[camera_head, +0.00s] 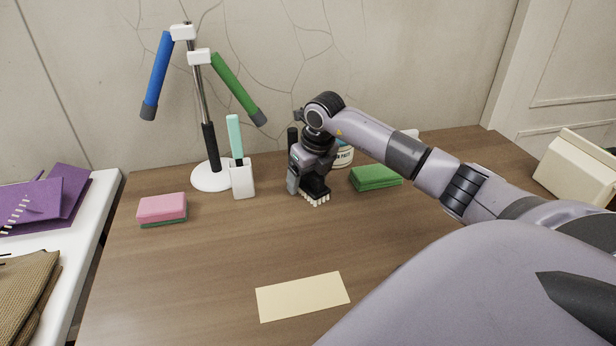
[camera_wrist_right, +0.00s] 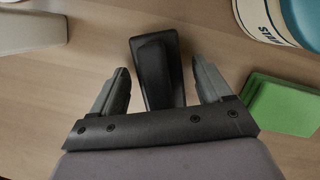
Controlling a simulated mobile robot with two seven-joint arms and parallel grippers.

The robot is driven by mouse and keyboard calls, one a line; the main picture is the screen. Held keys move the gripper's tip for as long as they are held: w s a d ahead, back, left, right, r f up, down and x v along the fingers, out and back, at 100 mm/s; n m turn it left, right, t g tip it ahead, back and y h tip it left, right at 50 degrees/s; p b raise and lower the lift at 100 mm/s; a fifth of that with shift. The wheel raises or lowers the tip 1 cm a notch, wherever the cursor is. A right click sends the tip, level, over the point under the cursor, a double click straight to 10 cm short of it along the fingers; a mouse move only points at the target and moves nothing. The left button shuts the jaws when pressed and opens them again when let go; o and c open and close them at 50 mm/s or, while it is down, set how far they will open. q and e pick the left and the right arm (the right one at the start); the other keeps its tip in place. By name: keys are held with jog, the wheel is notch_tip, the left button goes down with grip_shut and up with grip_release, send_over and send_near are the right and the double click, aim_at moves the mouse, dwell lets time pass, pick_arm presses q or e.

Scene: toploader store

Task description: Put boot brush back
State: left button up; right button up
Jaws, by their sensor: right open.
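A dark brush with pale bristles along its lower edge (camera_head: 317,198), which looks like the boot brush, is at my right gripper (camera_head: 303,182) on the wooden table. The gripper points down and partly hides it. In the right wrist view, a black piece (camera_wrist_right: 157,75) that looks like this brush lies between the spread fingers of the right gripper (camera_wrist_right: 160,88), with a gap on both sides. A black upright piece (camera_head: 292,137) shows behind the gripper; I cannot tell if it belongs to the brush. My left gripper is out of view.
Left of the gripper stand a white holder (camera_head: 242,183) with a teal handle and a stand (camera_head: 208,148) with blue and green tubes. A pink sponge (camera_head: 162,207) lies farther left. A green sponge (camera_head: 376,178) and jar (camera_head: 343,155) are close right. A paper (camera_head: 302,297) lies in front.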

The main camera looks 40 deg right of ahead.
jog(key=v, duration=1.2)
jog(key=shift+w, duration=0.1)
jog(key=shift+r, duration=0.15)
